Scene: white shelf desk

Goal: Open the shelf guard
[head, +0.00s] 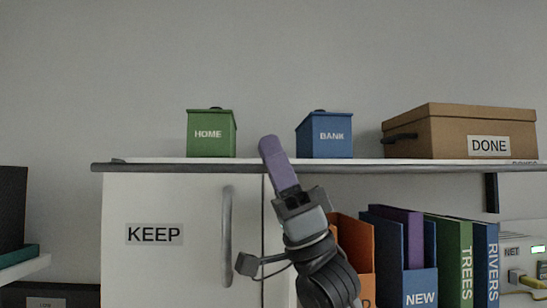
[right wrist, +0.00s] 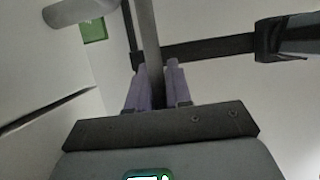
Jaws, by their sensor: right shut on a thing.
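The shelf guard is a long grey rail (head: 420,168) along the front edge of the white shelf top, from the far left end to the right edge of the head view. My right gripper (head: 271,150) comes up from below in front of the shelf, its purple fingers at the rail. In the right wrist view, a grey bar (right wrist: 147,35) runs between the purple fingers of my right gripper (right wrist: 157,80). The fingers are shut on this bar, which I take as the guard. The fingers hide part of the rail in the head view. My left gripper is not in view.
A green HOME box (head: 210,145), a blue BANK box (head: 330,147) and a brown DONE box (head: 480,122) stand on the shelf top. Below are a white KEEP door (head: 150,270) with a vertical handle (head: 227,235), and several binders (head: 455,265) at the right.

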